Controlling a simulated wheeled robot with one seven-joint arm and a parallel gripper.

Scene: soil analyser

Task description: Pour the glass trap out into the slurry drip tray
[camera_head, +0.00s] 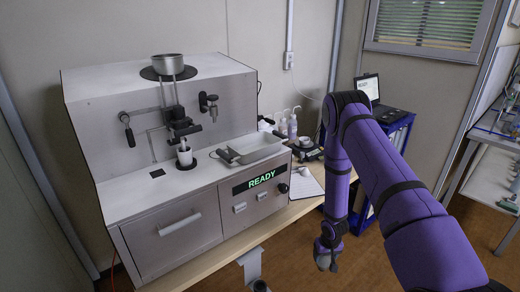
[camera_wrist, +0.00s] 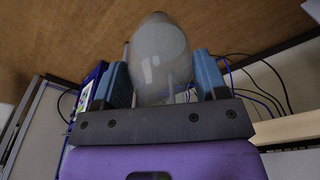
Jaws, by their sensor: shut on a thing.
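In the wrist view a pale, translucent rounded glass vessel, seemingly the glass trap (camera_wrist: 160,55), sits between the two blue fingers of my gripper (camera_wrist: 162,75), which is shut on it. Its contents cannot be made out. In the head view my gripper (camera_head: 326,262) hangs low in front of the bench, over the floor, and the glass cannot be made out there.
The soil analyser (camera_head: 165,225) shows READY, with a steel pot (camera_head: 168,64) on top and a white cup (camera_head: 185,157) under its spout. Bottles (camera_head: 288,126) and a paper sheet (camera_head: 306,183) are on the bench. A blue cart (camera_head: 400,130) carries a laptop.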

